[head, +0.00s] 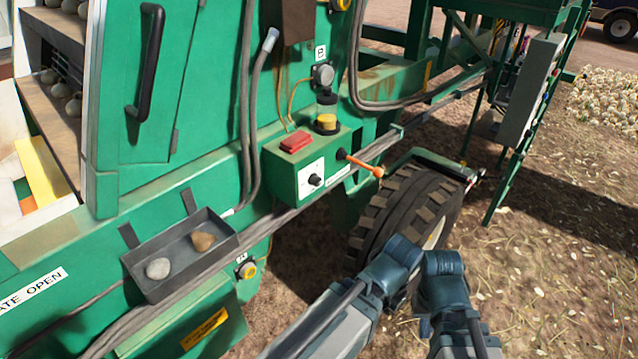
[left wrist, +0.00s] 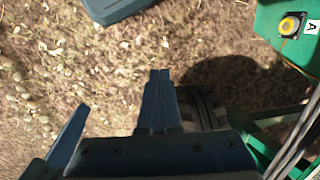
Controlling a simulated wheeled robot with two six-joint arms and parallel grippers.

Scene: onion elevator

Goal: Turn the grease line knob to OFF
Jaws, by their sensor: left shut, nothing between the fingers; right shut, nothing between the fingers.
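A small black knob (head: 315,180) sits on a white dial plate on the front of a green control box (head: 282,184). The plate's marks are too small to read, so I cannot tell the knob's setting or whether it is the grease line's. My right gripper (head: 448,300) is low at the right, well apart from the knob, with its fingertips hard to make out. My left gripper (left wrist: 160,75) is shut and empty in the left wrist view, above dirt ground and the tyre. The knob is not in the left wrist view.
A grey tray (head: 190,280) holds two stones. A tyre (head: 405,210) stands below right. Yellow button A (head: 247,270) also shows in left wrist view (left wrist: 290,25).

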